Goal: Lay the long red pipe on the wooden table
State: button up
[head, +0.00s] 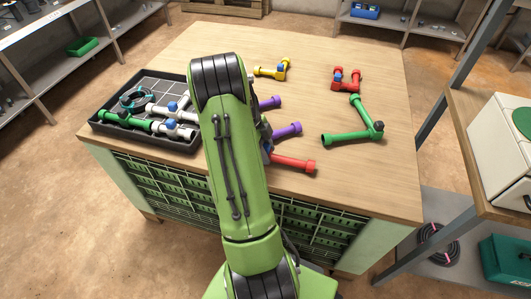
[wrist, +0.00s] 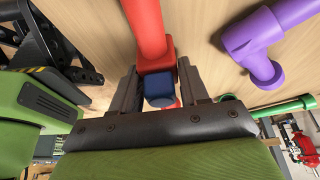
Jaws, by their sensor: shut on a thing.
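The long red pipe (head: 292,163) shows in the head view to the right of my arm, near the front edge of the wooden table (head: 350,190). Its other end is hidden behind my arm. In the wrist view the red pipe (wrist: 146,25) runs up to a red fitting with a blue part (wrist: 158,88). My gripper (wrist: 159,75) is shut on this fitting, one finger on each side. I cannot tell whether the pipe touches the table.
Purple pipe pieces (head: 287,130) lie close to the red pipe. A green pipe (head: 352,136), a red fitting with blue (head: 345,84) and a yellow pipe (head: 268,71) lie farther back. A black tray (head: 184,144) with green and white pipes stands left.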

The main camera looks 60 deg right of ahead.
jog(key=shift+f, duration=0.1)
jog(key=o, duration=1.1)
jog(key=shift+o, duration=0.2)
